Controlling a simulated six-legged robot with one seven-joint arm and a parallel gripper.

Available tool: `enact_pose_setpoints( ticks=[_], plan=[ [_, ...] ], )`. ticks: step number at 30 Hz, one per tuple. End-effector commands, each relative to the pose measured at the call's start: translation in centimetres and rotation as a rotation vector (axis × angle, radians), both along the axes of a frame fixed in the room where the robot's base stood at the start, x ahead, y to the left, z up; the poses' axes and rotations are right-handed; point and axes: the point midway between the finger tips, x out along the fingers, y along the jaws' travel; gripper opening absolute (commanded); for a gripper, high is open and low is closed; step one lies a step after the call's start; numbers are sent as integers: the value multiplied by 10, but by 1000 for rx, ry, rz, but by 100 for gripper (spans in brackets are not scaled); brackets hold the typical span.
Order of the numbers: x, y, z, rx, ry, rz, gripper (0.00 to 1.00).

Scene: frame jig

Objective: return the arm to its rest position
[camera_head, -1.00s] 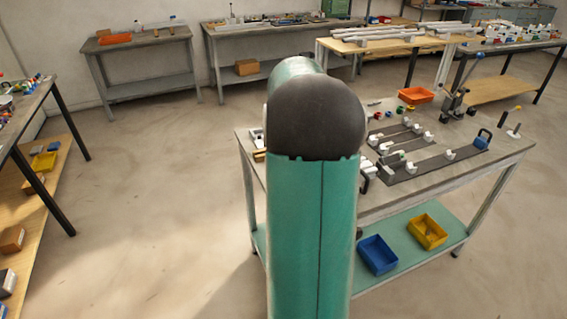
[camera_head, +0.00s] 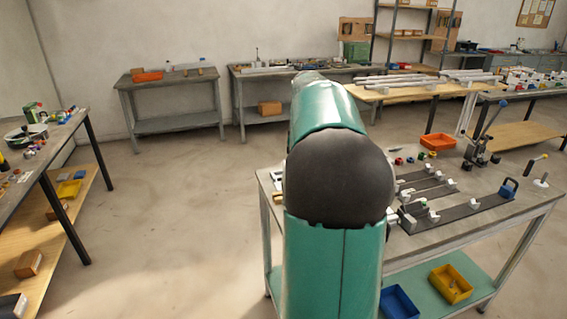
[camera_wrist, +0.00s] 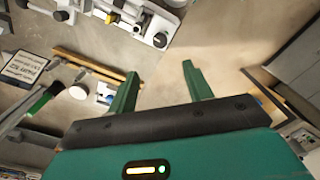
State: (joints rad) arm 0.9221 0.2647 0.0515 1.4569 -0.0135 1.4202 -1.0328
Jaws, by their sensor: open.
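My arm, green with a black joint cap, stands in the middle of the head view and hides part of the jig table (camera_head: 540,203) behind it. My gripper (camera_wrist: 160,70) shows only in the wrist view. Its two green fingers are spread apart with nothing between them. Dark rails with white clamps (camera_head: 440,218) lie on the table to the right of my arm.
An orange bin (camera_head: 437,142) and a toggle press (camera_head: 482,150) stand at the table's back. Blue (camera_head: 399,303) and yellow (camera_head: 450,284) bins sit on its lower shelf. A label card (camera_wrist: 28,66) and a wooden strip (camera_wrist: 88,64) show in the wrist view. The floor left of my arm is clear.

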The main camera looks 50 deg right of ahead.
Motion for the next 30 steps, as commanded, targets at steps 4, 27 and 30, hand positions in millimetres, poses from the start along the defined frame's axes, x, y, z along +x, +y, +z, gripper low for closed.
enact_pose_setpoints(
  ticks=[4, 27, 30],
  plan=[
    [0, 0, 0, 0, 0, 0, 51],
    [12, 267, 22, -106, -245, -71, 51],
    [-5, 310, 14, -92, -308, -88, 51]
  ],
)
